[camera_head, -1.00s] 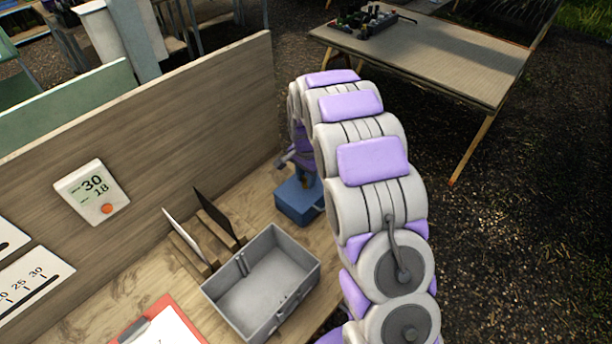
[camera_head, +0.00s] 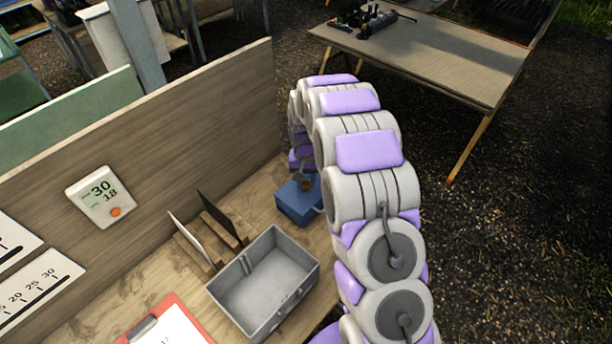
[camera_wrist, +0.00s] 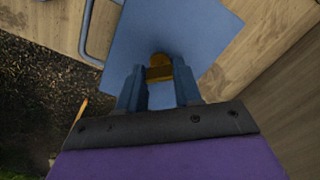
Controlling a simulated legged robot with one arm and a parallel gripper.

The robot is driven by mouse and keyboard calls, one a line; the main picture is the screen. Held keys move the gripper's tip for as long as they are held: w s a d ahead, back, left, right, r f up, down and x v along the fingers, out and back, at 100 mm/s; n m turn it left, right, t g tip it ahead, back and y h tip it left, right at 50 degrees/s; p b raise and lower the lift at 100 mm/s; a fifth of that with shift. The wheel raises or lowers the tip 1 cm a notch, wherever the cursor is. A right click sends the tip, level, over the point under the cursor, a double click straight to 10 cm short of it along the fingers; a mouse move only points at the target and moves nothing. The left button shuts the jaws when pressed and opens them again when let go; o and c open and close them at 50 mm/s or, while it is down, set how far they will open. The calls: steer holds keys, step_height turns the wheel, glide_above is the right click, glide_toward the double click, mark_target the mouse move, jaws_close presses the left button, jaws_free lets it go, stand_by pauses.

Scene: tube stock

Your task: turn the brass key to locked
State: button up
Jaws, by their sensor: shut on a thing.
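The brass key (camera_wrist: 159,66) stands in the top of a blue box (camera_wrist: 205,32) in the wrist view. My gripper (camera_wrist: 160,78) is shut on the key, with one blue finger on each side of it. In the head view the blue box (camera_head: 297,202) sits on the wooden bench beyond the grey bin, and the key (camera_head: 306,184) shows as a small brass spot on top. My arm hides part of the gripper there. I cannot read any locked or unlocked mark.
A grey open bin (camera_head: 262,285) stands on the bench, with a slotted wooden holder (camera_head: 214,240) behind it. A red clipboard (camera_head: 168,322) lies in front. A wooden panel (camera_head: 170,125) carrying a display (camera_head: 100,197) bounds the bench at the left.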

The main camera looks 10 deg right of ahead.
steer(key=n+p, duration=0.1)
steer(key=n, duration=0.4)
steer(key=shift+w+r+n+p, duration=0.1)
steer(key=shift+n+p, duration=0.2)
steer(key=shift+p, duration=0.05)
steer(key=shift+n+p, duration=0.45)
steer(key=shift+n, duration=1.75)
steer(key=o, duration=1)
steer(key=shift+o, duration=0.2)
step_height(320, 180, up, 17)
steer(key=shift+p, duration=0.45)
